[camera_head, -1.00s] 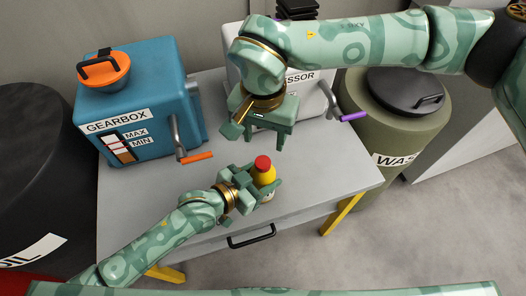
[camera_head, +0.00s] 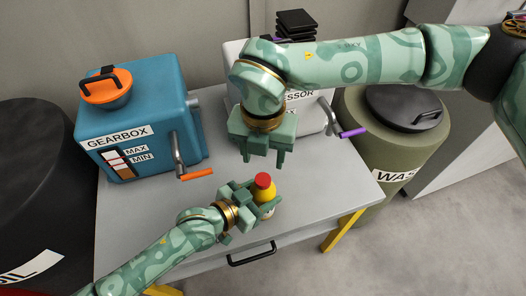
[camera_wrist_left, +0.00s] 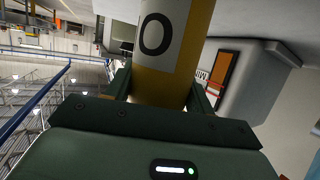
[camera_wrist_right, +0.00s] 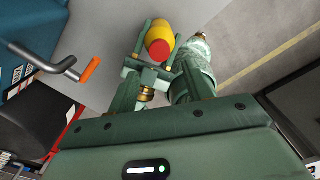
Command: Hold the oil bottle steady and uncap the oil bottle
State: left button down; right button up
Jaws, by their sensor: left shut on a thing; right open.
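The oil bottle (camera_head: 266,193) is yellow with a red cap (camera_head: 263,180) and stands near the front of the grey table. My left gripper (camera_head: 262,203) is shut on the bottle's body. In the left wrist view the yellow bottle (camera_wrist_left: 172,75) with its white label sits between the fingers. My right gripper (camera_head: 264,163) is open and empty, above and behind the bottle, with its fingers pointing down. In the right wrist view the red cap (camera_wrist_right: 160,50) shows beyond the fingers, apart from them.
A blue gearbox (camera_head: 140,125) with an orange-handled crank (camera_head: 195,174) stands at the table's left. A grey compressor (camera_head: 310,117) with a purple-handled crank (camera_head: 353,132) stands behind my right gripper. An olive waste barrel (camera_head: 390,140) is at the right. The table's right front (camera_head: 335,190) is clear.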

aim_at(263, 179)
jog(key=shift+m, duration=1.2)
jog(key=shift+f, duration=0.3)
notch_tip(263, 179, down, 8)
jog(key=shift+r, duration=0.25)
